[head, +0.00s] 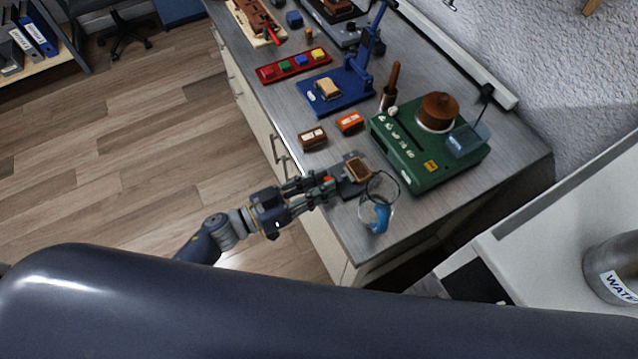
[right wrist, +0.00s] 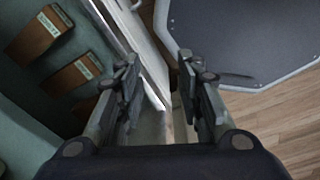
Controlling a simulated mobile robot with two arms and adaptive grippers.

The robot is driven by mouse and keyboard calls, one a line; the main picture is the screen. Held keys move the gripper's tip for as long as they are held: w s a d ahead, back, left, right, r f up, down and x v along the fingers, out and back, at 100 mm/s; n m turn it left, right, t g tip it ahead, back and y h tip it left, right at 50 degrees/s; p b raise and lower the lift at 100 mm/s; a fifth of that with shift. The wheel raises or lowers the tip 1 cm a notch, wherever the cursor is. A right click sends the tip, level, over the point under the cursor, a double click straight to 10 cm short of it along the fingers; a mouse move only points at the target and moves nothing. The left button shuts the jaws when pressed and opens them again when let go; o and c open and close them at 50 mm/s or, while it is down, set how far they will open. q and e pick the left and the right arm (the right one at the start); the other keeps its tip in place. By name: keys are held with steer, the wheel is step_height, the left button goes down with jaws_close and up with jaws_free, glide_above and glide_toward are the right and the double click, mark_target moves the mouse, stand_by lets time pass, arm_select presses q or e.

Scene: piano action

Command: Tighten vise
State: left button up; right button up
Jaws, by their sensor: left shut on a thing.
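A small dark grey vise (head: 346,188) sits near the front edge of the grey worktop, with a brown block (head: 358,168) at its top. My left gripper (head: 326,186) reaches in from the left and is shut at the near side of the vise. The part between its fingers looks like the vise's handle, but the fingers mostly hide it. A bit of red-orange shows by the fingertips. My right gripper (right wrist: 160,68) shows in the right wrist view, with its fingers apart and nothing between them.
A glass-like round container with a blue item (head: 378,217) stands close right of the vise. A green box (head: 425,150) is behind it. Brown and orange blocks (head: 313,138) lie to the left. In the right wrist view, labelled brown parts (right wrist: 70,75) show at left.

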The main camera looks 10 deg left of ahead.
arm_select(q)
steer(key=shift+m+b, duration=0.35)
steer(key=shift+m, duration=2.65)
steer(key=o, duration=0.8)
steer(key=v, duration=1.2)
steer(key=shift+a, duration=0.1)
